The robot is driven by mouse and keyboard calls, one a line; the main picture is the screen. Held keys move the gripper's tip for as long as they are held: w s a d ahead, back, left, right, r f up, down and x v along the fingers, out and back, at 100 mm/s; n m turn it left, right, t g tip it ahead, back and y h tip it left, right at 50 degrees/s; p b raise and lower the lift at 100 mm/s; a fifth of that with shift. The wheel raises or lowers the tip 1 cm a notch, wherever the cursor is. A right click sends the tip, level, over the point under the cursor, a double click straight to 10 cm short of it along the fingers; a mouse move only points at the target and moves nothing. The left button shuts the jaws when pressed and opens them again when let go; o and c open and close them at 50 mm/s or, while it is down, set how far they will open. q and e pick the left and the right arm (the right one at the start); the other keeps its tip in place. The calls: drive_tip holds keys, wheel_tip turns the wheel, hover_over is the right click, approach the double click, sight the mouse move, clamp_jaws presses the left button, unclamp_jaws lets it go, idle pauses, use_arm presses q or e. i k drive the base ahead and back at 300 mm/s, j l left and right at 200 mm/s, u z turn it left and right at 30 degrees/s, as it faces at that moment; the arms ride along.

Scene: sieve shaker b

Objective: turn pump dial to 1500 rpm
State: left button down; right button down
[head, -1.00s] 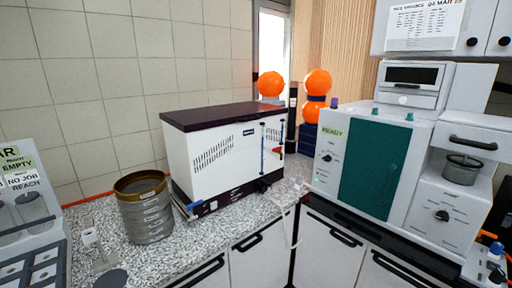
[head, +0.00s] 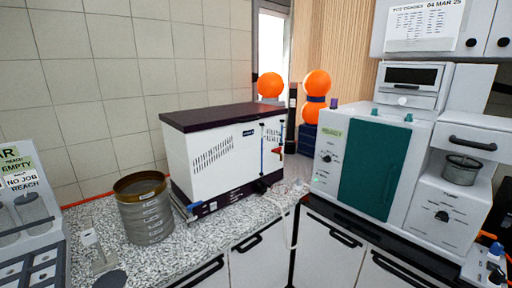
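No dial in view carries a readable rpm scale, so I cannot tell which one is the pump dial. A small black dial (head: 326,158) sits on the white front panel of the teal-doored machine (head: 372,172), below a green label that earlier reads READY. Another black knob (head: 441,216) is on the front of the grey unit at the right, under a metal cup (head: 462,169). A blue knob (head: 496,248) shows on a small device at the lower right edge. Neither of my grippers is in view.
A white box with a dark lid (head: 224,152) stands on the speckled counter (head: 190,243). A sieve stack (head: 145,209) stands left of it. A grey rack (head: 30,220) with signs is at the left edge. Orange spheres (head: 316,84) are behind.

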sight(443, 216)
drive_tip(key=z, duration=1.55)
